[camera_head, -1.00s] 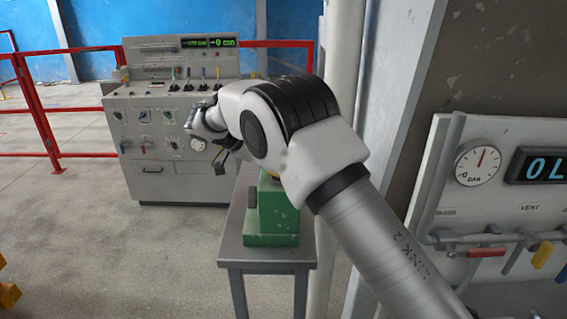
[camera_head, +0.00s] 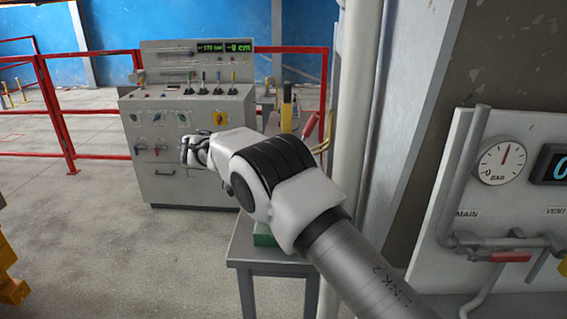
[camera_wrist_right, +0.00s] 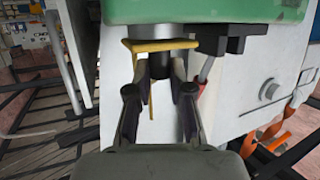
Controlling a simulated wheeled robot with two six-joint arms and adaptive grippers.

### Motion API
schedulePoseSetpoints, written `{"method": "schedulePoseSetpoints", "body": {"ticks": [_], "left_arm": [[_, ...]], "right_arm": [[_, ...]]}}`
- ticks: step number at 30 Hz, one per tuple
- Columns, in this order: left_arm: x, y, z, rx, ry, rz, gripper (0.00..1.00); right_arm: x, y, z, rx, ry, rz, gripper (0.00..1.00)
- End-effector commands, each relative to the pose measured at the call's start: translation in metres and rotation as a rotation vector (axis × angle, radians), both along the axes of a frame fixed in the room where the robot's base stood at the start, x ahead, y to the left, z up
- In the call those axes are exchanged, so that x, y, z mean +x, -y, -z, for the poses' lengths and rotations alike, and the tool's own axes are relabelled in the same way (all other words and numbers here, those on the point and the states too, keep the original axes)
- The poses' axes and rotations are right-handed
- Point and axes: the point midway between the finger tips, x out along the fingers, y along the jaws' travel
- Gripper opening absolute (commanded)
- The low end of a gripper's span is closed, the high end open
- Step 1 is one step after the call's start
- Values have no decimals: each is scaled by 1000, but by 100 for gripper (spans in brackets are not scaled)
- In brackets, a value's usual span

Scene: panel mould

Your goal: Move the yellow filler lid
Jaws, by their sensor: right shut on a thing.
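The yellow filler lid (camera_wrist_right: 160,45) shows in the right wrist view as a thin yellow piece with a narrow strip hanging down, just under a green body (camera_wrist_right: 205,10). A dark and grey cylinder stands beside it. My right gripper (camera_wrist_right: 161,66) has its fingertips closed in at the lid, below the green body. The exact contact is partly hidden. In the head view my right arm covers the gripper and most of the green body (camera_head: 264,236), which stands on a grey table (camera_head: 270,257). My left gripper is in neither view.
A grey control console (camera_head: 175,110) with levers and green displays stands behind. Red railings (camera_head: 52,105) run around it. A pale post (camera_head: 350,150) and a gauge panel (camera_head: 500,210) are close on the right. A red handle (camera_head: 310,126) rises behind my arm.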

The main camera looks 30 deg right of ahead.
Motion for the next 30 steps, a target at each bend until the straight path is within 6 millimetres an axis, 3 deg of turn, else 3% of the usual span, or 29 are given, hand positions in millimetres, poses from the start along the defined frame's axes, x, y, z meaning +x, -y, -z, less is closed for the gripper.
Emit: {"method": "schedulePoseSetpoints", "body": {"ticks": [4,5,6,7,17,25,30], "left_arm": [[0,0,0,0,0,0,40],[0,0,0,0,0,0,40],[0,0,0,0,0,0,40],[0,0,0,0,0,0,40],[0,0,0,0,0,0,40],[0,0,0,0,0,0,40],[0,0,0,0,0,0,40]], "right_arm": [[0,0,-1,0,2,-2,0],[0,0,-1,0,2,-2,24],[0,0,-1,1,1,-2,38],[0,0,-1,1,1,-2,46],[1,-3,-1,1,0,-1,46],[9,-49,-13,2,2,-4,46],[12,-67,-19,0,1,-3,46]]}}
